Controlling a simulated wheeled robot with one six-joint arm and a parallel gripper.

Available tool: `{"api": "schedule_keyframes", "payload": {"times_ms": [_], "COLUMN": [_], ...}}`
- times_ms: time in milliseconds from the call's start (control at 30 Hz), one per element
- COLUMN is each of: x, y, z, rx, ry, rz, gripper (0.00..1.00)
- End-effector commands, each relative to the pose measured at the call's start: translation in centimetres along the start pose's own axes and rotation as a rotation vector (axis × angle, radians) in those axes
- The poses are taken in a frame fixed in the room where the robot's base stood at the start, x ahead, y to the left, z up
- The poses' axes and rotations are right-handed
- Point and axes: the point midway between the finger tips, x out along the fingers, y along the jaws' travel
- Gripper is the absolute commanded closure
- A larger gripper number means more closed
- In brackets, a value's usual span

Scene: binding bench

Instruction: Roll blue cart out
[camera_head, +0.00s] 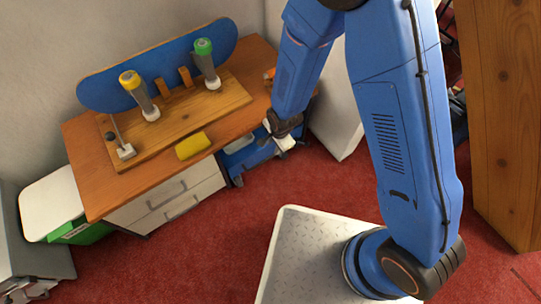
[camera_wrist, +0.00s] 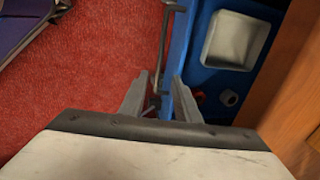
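The blue cart (camera_head: 243,157) stands under the right end of the wooden bench, partly hidden by the bench top and my arm. In the wrist view the blue cart (camera_wrist: 208,78) fills the upper right, with a pale square recess on top. A thin grey handle bar (camera_wrist: 165,45) runs along its left side. My gripper (camera_wrist: 162,80) is open, its two grey fingers apart. The lower end of the bar shows between or just beyond the fingertips; I cannot tell whether they touch. In the head view my gripper (camera_head: 283,138) is at the cart's right side.
The bench (camera_head: 85,150) carries a blue board, yellow- and green-capped bottles and a yellow block (camera_head: 193,146). White drawers (camera_head: 165,200) are below. A green bin (camera_head: 80,232) is at left, a wooden panel (camera_head: 500,110) at right. Red carpet (camera_head: 215,250) is clear before the bench.

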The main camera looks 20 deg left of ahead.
Motion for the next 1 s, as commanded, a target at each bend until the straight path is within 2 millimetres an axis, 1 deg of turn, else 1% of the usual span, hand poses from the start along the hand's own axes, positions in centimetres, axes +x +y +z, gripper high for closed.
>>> {"api": "schedule_keyframes", "payload": {"times_ms": [733,900,1000], "x": [9.3,11.0,11.7], "y": [0.1,0.1,0.0], "z": [0.0,0.0,0.0], "rx": [0.001,0.001,0.001], "ry": [0.000,0.000,0.000], "rz": [0.003,0.003,0.001], "gripper": [0.70,0.70,0.70]}}
